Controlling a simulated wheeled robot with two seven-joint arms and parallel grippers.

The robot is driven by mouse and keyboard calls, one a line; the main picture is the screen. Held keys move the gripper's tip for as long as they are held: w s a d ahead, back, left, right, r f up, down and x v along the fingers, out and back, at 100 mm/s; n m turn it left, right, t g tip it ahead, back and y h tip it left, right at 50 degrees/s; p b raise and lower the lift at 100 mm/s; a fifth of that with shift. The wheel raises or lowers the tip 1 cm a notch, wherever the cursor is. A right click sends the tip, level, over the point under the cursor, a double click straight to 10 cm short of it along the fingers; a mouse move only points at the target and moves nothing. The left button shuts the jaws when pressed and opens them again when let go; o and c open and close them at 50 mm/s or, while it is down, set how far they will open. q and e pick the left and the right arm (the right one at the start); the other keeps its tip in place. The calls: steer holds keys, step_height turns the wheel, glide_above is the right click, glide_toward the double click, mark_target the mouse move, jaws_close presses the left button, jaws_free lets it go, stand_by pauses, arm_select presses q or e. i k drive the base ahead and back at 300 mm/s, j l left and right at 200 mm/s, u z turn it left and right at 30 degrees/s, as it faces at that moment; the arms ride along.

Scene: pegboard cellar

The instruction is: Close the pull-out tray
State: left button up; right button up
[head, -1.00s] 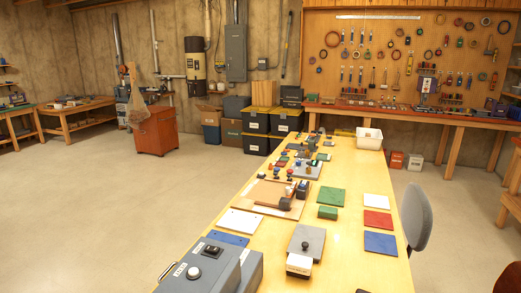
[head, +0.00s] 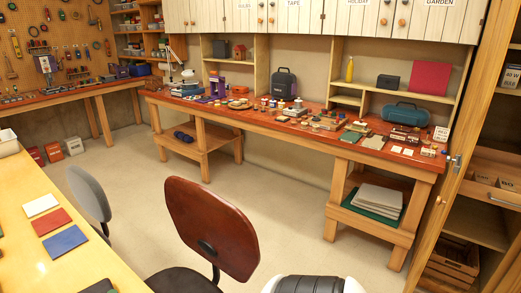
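A wooden pull-out tray (head: 487,204) shows at the right edge of the head view, inside the open tall wooden cabinet (head: 438,190). Neither of my grippers is in view.
A red-brown chair (head: 212,228) and a grey chair (head: 88,193) stand on the floor. A long workbench (head: 310,135) loaded with small items runs along the back wall. A yellow table (head: 95,262) is at left. A wooden crate (head: 453,262) sits low in the cabinet.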

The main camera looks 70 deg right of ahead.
mark_target(496, 163)
steer(key=z, duration=4)
steer(key=i+l+u, duration=0.15)
steer(key=i, duration=0.25)
steer(key=l, duration=0.05)
